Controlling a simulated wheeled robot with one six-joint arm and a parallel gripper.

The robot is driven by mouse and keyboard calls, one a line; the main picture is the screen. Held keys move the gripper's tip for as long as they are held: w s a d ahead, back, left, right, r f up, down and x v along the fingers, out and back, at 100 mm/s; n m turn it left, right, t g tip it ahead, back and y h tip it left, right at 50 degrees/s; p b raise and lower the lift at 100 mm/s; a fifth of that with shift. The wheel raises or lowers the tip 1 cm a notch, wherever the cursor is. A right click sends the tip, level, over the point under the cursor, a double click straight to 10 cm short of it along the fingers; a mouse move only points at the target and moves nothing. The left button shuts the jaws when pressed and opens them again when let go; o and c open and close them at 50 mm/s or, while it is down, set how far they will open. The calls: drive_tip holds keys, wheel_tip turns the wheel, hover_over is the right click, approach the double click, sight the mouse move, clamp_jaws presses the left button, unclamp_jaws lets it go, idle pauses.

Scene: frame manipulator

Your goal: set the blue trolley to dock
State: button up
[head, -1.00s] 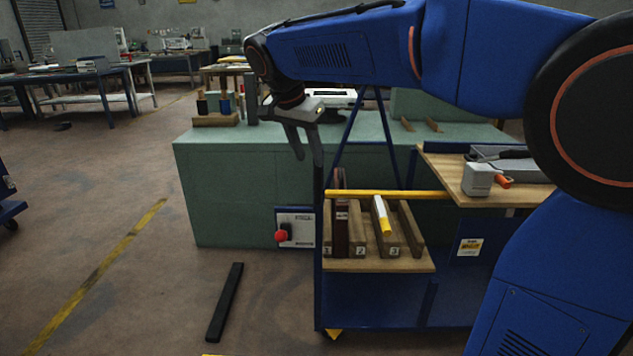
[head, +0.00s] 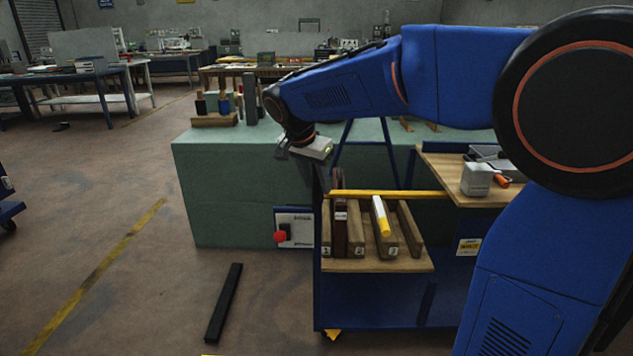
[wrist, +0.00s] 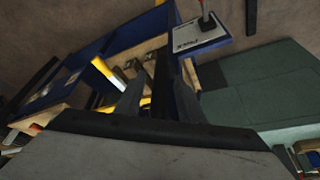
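The blue trolley (head: 375,300) stands in front of the green bench, with a yellow bar (head: 400,194) across it and a wooden slotted rack (head: 385,265) on its shelf. My gripper (head: 318,188) is above the trolley's left end, pointing down near the top of its left upright. Contact with the post cannot be told. No dock is clearly marked.
A black bar (head: 223,303) lies on the floor to the left. A wooden top (head: 450,185) holds a grey box. The left floor is mostly clear.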

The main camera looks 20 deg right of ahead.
clamp_jaws()
